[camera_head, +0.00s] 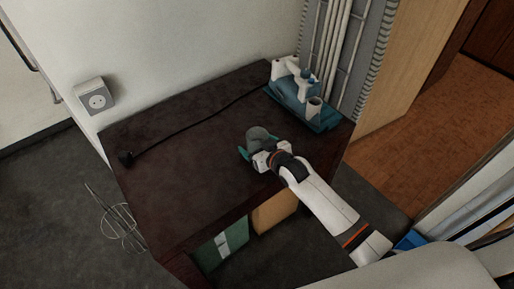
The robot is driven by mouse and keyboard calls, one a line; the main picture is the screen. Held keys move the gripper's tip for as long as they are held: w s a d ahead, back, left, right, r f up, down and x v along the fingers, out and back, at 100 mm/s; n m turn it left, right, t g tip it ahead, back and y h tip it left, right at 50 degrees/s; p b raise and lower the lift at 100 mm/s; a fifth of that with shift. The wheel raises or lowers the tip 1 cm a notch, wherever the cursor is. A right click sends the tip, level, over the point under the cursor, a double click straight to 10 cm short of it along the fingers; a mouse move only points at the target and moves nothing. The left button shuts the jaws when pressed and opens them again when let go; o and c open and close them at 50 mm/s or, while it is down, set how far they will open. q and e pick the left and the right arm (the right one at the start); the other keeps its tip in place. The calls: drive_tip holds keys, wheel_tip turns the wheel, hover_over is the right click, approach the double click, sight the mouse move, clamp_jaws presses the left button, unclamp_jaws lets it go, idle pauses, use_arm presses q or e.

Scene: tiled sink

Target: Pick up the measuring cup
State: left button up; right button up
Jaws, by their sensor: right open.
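My right gripper (256,145) reaches in from the lower right over the dark brown cabinet top (190,165). It is open, with a teal finger showing on its left side. A small grey rounded thing (258,134) is right at the gripper's far side, partly hidden by it. It may be the measuring cup, but it is too small and covered to be sure. I cannot tell whether the fingers touch it. My left gripper is not in view.
A teal and white appliance (297,92) stands at the back right corner of the cabinet top. A black cable with a plug (126,158) lies across the left side. A wire whisk-like thing (122,228) is on the floor. The left part of the top is mostly clear.

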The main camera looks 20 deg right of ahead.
drive_tip(key=c, duration=1.2)
drive_tip(key=shift+o, duration=0.2)
drive_tip(key=shift+r, duration=0.2)
